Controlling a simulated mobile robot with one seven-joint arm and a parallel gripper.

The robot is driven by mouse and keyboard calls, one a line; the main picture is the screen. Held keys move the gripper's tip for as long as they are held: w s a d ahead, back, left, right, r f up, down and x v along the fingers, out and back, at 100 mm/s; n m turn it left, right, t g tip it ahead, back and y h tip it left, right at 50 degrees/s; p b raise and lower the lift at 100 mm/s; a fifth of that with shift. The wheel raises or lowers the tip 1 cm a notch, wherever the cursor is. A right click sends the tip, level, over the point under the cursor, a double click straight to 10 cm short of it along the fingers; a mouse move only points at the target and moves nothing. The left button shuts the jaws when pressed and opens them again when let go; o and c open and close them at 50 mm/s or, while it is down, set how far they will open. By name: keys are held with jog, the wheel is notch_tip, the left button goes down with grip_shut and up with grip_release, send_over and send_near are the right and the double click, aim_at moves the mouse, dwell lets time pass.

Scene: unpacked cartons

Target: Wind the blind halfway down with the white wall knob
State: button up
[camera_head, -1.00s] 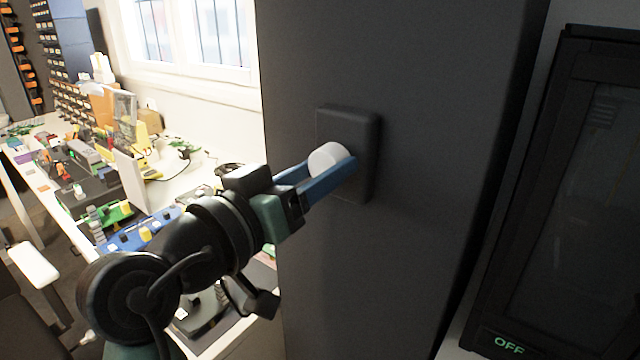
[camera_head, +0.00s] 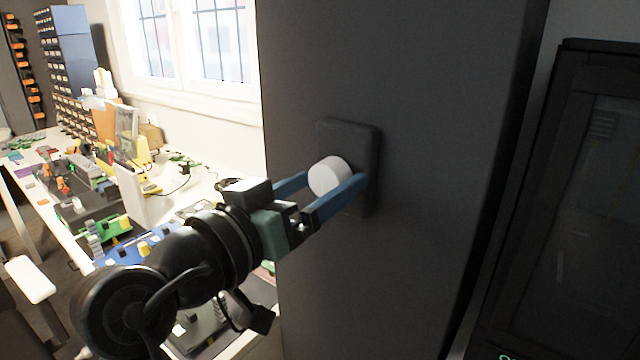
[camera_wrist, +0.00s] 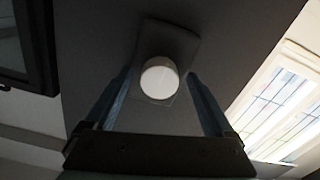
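The white round knob (camera_head: 329,177) sits on a dark wall plate (camera_head: 349,134) on a dark grey column. It also shows in the wrist view (camera_wrist: 159,79). My gripper (camera_head: 335,181) is open, with one blue finger on each side of the knob. In the wrist view, gaps show between the knob and both fingers of my gripper (camera_wrist: 159,76). The window (camera_head: 188,42) is at the upper left, cut off by the top edge. No blind is visible on the part in view.
A cluttered white workbench (camera_head: 205,187) with boards and parts stands under the window at left. A dark framed cabinet (camera_head: 572,200) is at right. A chair's white armrest (camera_head: 32,281) is at lower left. The column face (camera_head: 430,100) around the plate is clear.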

jog(key=v, duration=1.3)
jog(key=shift+b, duration=0.35)
